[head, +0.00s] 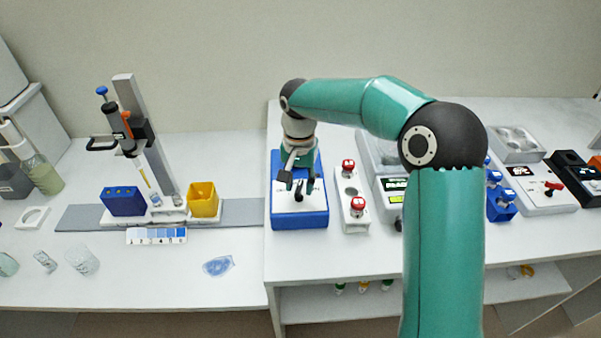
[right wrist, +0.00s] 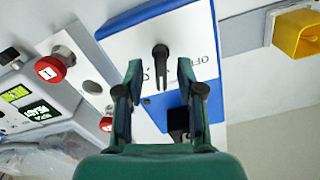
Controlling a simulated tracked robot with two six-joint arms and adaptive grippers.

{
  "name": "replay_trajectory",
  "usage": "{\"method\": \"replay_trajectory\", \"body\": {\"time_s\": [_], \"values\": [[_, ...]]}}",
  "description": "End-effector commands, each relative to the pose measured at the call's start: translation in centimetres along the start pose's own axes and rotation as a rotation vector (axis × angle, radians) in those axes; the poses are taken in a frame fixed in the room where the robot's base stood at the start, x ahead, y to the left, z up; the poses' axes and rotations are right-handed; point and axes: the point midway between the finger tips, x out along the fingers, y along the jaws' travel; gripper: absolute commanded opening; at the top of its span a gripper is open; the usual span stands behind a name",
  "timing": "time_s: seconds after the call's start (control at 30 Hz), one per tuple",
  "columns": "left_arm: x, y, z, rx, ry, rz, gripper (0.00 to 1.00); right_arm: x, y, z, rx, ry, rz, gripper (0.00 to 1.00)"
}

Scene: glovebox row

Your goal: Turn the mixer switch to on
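The mixer is a blue box (head: 300,217) with a white top panel, standing near the left end of the raised bench. Its black switch (head: 298,192) shows on the panel; in the right wrist view the switch (right wrist: 160,58) is a black handle, with the letters OFF printed to its right. Other lettering is partly hidden by the fingers. My right gripper (head: 297,178) is over the panel. Its fingers (right wrist: 159,74) are open, one on each side of the switch in the picture, with gaps visible. Whether they are level with it I cannot tell. My left gripper is out of view.
A white block with red-capped knobs (head: 358,204) stands close to the right of the mixer. A yellow bin (head: 203,200) and a pipette stand (head: 140,125) are to the left. My right arm hides part of the bench devices. The bench front is clear.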

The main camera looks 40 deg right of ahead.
Motion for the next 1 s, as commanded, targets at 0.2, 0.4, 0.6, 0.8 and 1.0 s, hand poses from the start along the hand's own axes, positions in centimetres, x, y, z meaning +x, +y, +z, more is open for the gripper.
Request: {"method": "replay_trajectory", "body": {"time_s": [0.2,0.4,0.6,0.8,1.0], "values": [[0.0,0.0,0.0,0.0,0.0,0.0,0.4,-2.4,-0.1,-0.1,0.0,0.004,-0.004,0.38],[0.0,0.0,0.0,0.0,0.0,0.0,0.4,-6.4,-0.1,0.0,0.001,0.005,-0.006,0.38],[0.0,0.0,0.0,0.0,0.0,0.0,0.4,-9.9,0.0,0.0,0.0,0.004,-0.003,0.38],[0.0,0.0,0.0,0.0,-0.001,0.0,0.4,-11.6,0.0,0.1,0.0,0.002,-0.001,0.38],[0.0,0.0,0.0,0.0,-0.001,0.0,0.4,-11.8,0.1,0.1,0.0,0.001,0.0,0.38]]}}
